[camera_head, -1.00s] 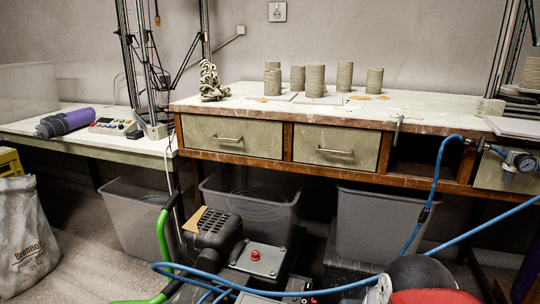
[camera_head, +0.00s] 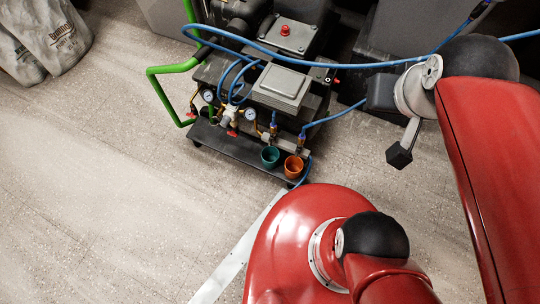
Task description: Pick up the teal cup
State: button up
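A teal cup (camera_head: 270,156) stands on the low dark platform of a compressor unit, near the platform's right end. An orange cup (camera_head: 293,167) stands close beside it on the right. My red arm fills the lower right of the view, below and to the right of the cups. My gripper cannot be made out in this view.
The compressor unit (camera_head: 284,88) stands behind the cups, with gauges, valves and blue hoses (camera_head: 330,62) around it. A green tube handle (camera_head: 165,95) sticks out on the left. Bags (camera_head: 45,35) lie at the upper left. The floor (camera_head: 110,180) at left is clear.

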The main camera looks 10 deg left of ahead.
aim_at(270, 154)
jog(key=z, duration=0.45)
jog(key=j+z, duration=0.4)
jog(key=k+j+z, duration=0.15)
jog(key=j+z, duration=0.25)
jog(key=k+j+z, duration=0.2)
jog(key=z, duration=0.15)
jog(key=k+j, duration=0.15)
jog(key=j, duration=0.25)
jog(key=k+j+z, duration=0.1)
jog(key=j, duration=0.35)
jog(key=k+j, duration=0.25)
jog(key=j, duration=0.15)
jog(key=k+j+z, duration=0.1)
jog(key=j, duration=0.3)
jog(key=k+j, duration=0.25)
jog(key=j, duration=0.15)
jog(key=i+j, duration=0.1)
jog(key=j, duration=0.2)
jog(key=l+z, duration=0.05)
